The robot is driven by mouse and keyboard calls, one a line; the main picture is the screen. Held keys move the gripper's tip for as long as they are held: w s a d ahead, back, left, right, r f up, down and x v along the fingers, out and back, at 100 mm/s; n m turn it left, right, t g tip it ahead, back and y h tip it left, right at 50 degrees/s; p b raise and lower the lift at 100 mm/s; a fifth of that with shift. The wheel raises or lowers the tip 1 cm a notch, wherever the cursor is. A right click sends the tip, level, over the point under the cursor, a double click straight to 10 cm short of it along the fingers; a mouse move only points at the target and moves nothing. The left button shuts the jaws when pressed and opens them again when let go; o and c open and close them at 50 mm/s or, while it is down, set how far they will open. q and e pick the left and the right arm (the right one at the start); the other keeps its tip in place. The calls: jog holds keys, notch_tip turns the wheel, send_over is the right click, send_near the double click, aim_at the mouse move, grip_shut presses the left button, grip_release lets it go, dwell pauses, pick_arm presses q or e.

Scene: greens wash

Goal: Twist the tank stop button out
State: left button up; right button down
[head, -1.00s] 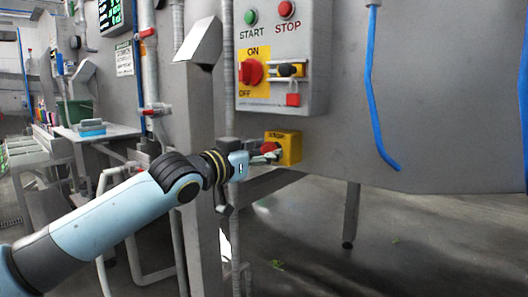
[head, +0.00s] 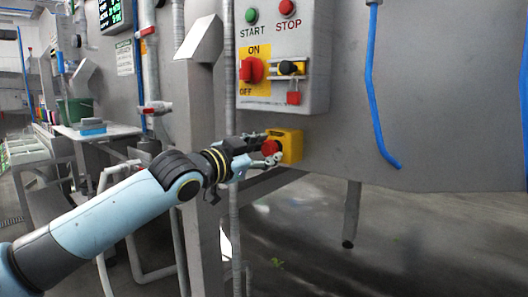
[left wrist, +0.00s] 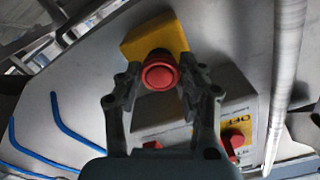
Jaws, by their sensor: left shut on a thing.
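The tank stop button (head: 271,147) is a red mushroom head on a yellow box (head: 291,146), mounted on the grey tank wall below the control box. My left gripper (head: 268,150) reaches it from the left and is shut on the button. In the left wrist view the red button (left wrist: 160,73) sits between the two dark fingertips of my left gripper (left wrist: 158,84), with the yellow box (left wrist: 152,36) behind it. Part of the button's side is hidden by the fingers. My right gripper is not in view.
Just above is a grey control box (head: 318,60) with a green START button (head: 252,15), a red STOP button (head: 287,7), a red ON/OFF switch (head: 251,70) and a red padlock (head: 293,98). A grey post (head: 201,130) stands close behind my left arm. A blue hose (head: 371,80) hangs to the right.

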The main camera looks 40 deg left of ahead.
pick_arm(q)
jog(key=o, duration=1.2)
jog(key=shift+c, duration=0.2)
jog(key=s, duration=1.2)
jog(key=shift+a, duration=0.45)
